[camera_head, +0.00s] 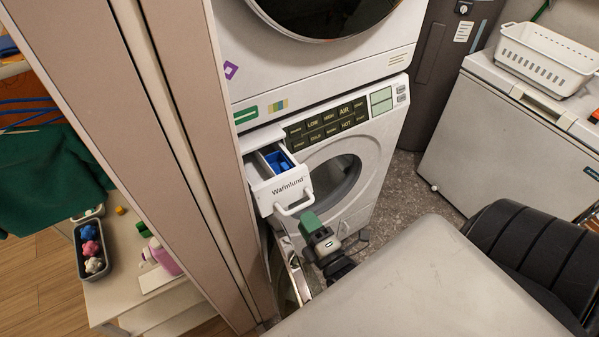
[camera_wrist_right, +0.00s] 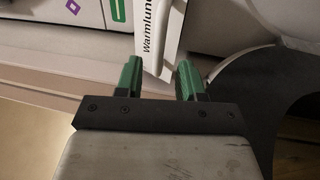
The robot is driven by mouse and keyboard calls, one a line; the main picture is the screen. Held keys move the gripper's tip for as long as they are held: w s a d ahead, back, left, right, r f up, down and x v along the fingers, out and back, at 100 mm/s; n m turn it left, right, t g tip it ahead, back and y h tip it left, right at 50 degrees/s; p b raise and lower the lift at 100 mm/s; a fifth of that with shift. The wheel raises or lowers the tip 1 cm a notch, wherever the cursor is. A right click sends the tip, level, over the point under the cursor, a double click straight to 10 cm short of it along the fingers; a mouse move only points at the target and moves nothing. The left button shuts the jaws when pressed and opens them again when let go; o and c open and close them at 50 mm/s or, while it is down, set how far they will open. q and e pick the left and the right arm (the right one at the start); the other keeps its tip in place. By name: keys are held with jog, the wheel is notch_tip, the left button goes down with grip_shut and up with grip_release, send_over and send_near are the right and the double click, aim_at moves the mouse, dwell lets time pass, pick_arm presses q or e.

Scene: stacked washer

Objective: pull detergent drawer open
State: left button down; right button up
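The detergent drawer (camera_head: 272,184) of the lower washer is pulled out, and its inside with a blue insert (camera_head: 279,161) shows from above. Its white front carries the word Warmlund and a white loop handle (camera_head: 294,208). My right gripper (camera_head: 309,222), with green fingers, is just below and beside the handle in the head view. In the right wrist view the two green fingers (camera_wrist_right: 164,80) stand apart. The drawer front (camera_wrist_right: 152,35) shows beyond and between them. I cannot tell whether a finger touches the handle. My left gripper is not in view.
A tall beige panel (camera_head: 190,150) stands close on the left. A white chest (camera_head: 500,140) with a white basket (camera_head: 545,58) stands at the right. Some grey floor (camera_head: 408,185) is clear between.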

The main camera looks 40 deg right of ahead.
jog(key=s, duration=0.4)
jog(key=s+f+b, duration=0.1)
jog(key=shift+s+a, duration=0.2)
jog(key=shift+s, duration=0.2)
